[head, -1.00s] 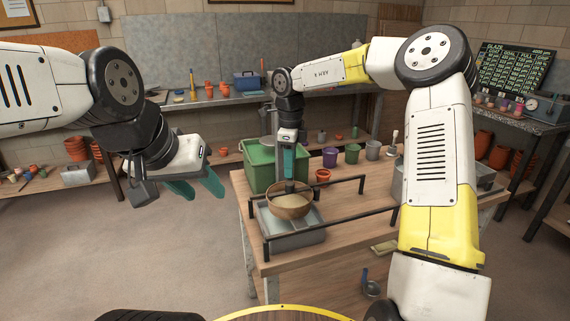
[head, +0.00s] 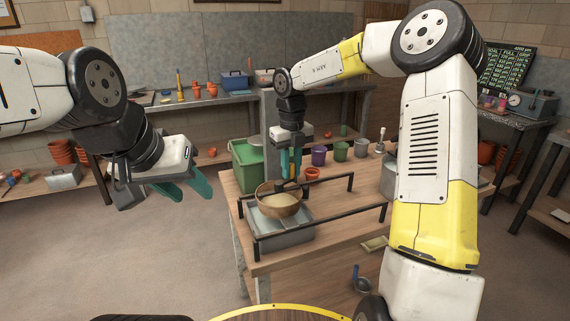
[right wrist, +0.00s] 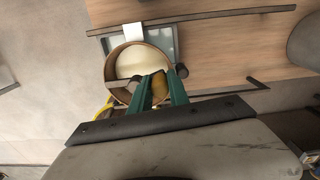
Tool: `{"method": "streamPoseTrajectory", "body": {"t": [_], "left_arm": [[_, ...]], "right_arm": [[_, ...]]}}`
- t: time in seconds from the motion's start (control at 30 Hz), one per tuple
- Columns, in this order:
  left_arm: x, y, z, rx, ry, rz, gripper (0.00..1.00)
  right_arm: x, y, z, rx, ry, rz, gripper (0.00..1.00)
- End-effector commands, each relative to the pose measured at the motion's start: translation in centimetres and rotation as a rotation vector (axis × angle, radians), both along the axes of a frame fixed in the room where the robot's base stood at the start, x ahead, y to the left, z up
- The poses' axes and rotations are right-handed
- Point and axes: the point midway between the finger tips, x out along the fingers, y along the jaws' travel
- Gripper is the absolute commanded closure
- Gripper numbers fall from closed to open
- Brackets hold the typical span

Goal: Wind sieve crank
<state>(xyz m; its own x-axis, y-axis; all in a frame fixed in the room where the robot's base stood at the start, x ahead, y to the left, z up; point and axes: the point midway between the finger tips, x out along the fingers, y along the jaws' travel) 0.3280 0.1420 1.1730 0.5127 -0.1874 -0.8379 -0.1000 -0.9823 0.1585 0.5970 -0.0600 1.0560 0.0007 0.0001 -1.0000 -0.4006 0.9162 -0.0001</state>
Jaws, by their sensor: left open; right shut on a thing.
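The sieve (head: 266,205) is a round, brown-walled drum with pale material inside. It stands on black rails above a grey tray (head: 252,240). My right gripper (head: 291,178) reaches down at the sieve's back rim. The crank's lower part is largely hidden by the fingers and rim. My left gripper (head: 190,191) hangs open and empty, left of the workbench and well apart from the sieve.
The wooden workbench (head: 330,222) carries a green bin (head: 243,170) at its back left. Purple (head: 318,155), green (head: 341,151) and grey (head: 361,148) cups and a small terracotta pot (head: 312,173) stand behind the rails (head: 335,229). Floor at left is clear.

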Motion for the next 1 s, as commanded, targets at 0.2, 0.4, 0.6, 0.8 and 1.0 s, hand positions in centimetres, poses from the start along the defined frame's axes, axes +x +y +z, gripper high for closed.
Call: {"method": "streamPoseTrajectory", "body": {"t": [0.2,0.4,0.6,0.8,1.0], "left_arm": [[0.0,0.0,0.0,0.000,0.000,0.000,0.57],[0.0,0.0,0.0,0.000,0.000,0.000,0.57],[0.0,0.0,0.0,0.000,0.000,0.000,0.57],[0.0,0.0,0.0,0.000,0.000,0.000,0.57],[0.0,0.0,0.0,0.000,0.000,0.000,0.57]], "right_arm": [[-0.6,-0.4,0.0,-0.001,0.001,-0.149,1.00],[-1.0,-0.5,0.0,0.000,0.000,-0.240,1.00],[-1.2,-0.5,0.0,0.000,0.001,-0.284,1.00],[-1.3,-0.5,0.0,0.000,0.001,-0.295,1.00],[-1.3,-0.6,0.0,-0.001,0.002,-0.295,1.00]]}}
